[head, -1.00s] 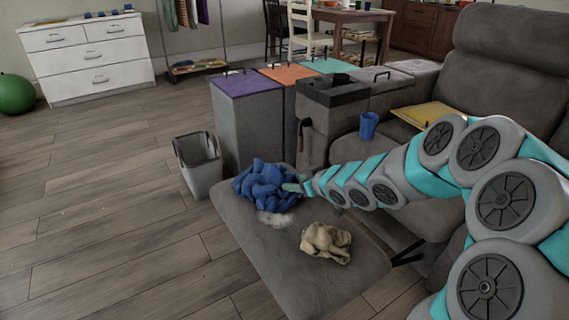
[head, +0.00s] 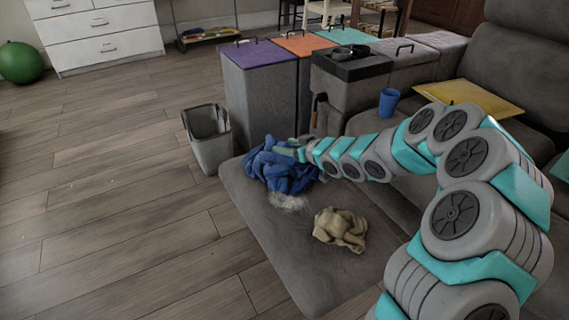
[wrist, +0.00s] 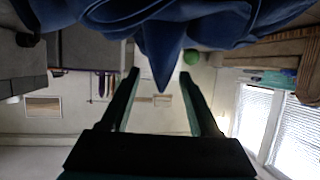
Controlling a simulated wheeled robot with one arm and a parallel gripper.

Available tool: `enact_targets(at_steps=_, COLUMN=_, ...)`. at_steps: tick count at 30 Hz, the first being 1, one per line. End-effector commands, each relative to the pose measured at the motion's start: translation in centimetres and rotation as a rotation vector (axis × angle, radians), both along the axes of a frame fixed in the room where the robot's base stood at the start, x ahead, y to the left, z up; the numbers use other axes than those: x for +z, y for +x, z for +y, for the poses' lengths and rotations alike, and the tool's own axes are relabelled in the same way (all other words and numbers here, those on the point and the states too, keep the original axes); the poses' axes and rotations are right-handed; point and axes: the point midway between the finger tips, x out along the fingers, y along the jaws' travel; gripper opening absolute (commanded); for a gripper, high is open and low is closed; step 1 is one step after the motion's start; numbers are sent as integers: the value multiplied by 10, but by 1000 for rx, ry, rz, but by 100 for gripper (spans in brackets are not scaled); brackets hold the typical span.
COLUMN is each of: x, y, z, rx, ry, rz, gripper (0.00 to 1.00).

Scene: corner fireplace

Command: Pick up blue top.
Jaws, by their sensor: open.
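The blue top (head: 285,174) lies crumpled at the far left end of the grey footrest part of the sofa. My gripper (head: 286,148) reaches it from the right, at the top's upper side. In the wrist view the blue top (wrist: 225,22) fills the upper edge. A pointed fold of it hangs between the two fingers of my gripper (wrist: 160,78), which are apart. The fingertips' exact contact with the cloth cannot be told.
A beige cloth (head: 341,229) and a whitish fluffy patch (head: 288,202) lie on the footrest (head: 275,245). A grey bin (head: 212,152) stands beside it. Lidded bins (head: 262,95), a black tray (head: 352,68) and a blue cup (head: 388,102) are behind.

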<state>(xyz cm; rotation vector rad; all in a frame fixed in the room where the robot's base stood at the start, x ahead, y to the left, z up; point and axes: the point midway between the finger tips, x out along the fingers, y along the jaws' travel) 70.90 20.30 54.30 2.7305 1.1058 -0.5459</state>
Motion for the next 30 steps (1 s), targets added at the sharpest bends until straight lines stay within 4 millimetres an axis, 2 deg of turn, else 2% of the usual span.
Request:
enact_targets(at_steps=4, x=-4, y=8, z=7, rx=-1, ry=-1, rz=-1, gripper=62)
enact_targets(at_steps=12, x=-4, y=9, z=7, rx=-1, ry=-1, rz=-1, gripper=61)
enact_targets(at_steps=27, x=-4, y=9, z=7, rx=-1, ry=-1, rz=-2, gripper=5)
enact_targets(at_steps=30, x=-4, y=8, z=7, rx=-1, ry=0, rz=-2, gripper=0)
